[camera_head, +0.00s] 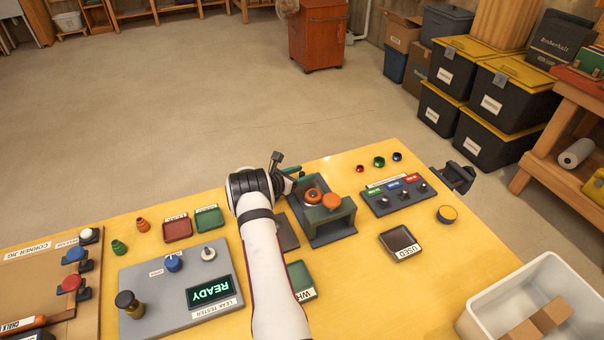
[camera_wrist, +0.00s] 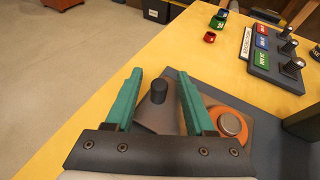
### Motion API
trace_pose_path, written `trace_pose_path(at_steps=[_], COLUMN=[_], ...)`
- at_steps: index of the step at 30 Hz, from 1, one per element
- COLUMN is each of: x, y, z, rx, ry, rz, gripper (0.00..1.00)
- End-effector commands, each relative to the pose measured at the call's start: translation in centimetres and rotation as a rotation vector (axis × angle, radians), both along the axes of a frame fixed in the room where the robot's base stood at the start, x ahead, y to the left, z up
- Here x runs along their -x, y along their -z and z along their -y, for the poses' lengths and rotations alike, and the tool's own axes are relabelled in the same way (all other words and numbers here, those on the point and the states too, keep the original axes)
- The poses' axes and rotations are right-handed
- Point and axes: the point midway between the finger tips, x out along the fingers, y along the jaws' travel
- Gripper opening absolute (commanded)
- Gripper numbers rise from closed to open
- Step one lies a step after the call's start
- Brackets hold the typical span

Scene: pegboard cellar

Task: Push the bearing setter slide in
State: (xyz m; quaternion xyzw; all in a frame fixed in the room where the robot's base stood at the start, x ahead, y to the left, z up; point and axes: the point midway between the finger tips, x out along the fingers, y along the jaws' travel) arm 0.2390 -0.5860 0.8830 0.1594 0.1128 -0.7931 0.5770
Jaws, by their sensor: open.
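The bearing setter (camera_head: 320,238) stands on the yellow table, a dark grey device with a grey-green bridge and an orange knob (camera_head: 332,201) on it. An orange ring with a metal centre (camera_head: 312,195) sits on its far side, outside the bridge; the ring also shows in the wrist view (camera_wrist: 228,122), right of my fingers. My gripper (camera_head: 291,171) is at the setter's far left end. In the wrist view its teal fingers (camera_wrist: 157,78) are open, with a grey piece and dark peg (camera_wrist: 158,92) between them. I cannot tell whether they touch it. My arm hides part of the setter's left side.
A switch panel (camera_head: 394,195) stands close right of the setter, with small coloured caps (camera_head: 379,162) behind it. A tray marked USED (camera_head: 401,242) lies at front right. The leak tester (camera_head: 180,292) stands left of my arm. Bare table lies between the trays.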

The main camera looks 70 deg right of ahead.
Motion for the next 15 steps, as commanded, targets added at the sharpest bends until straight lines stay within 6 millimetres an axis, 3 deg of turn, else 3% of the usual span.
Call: trace_pose_path(at_steps=[1, 9, 15], x=[-0.02, -0.03, -0.02], y=[-0.01, -0.02, -0.02], z=[-0.01, -0.03, -0.04], rx=[0.0, 0.0, 0.0], ry=[0.0, 0.0, 0.0], rz=[0.0, 0.0, 0.001], gripper=[0.49, 0.0, 0.0])
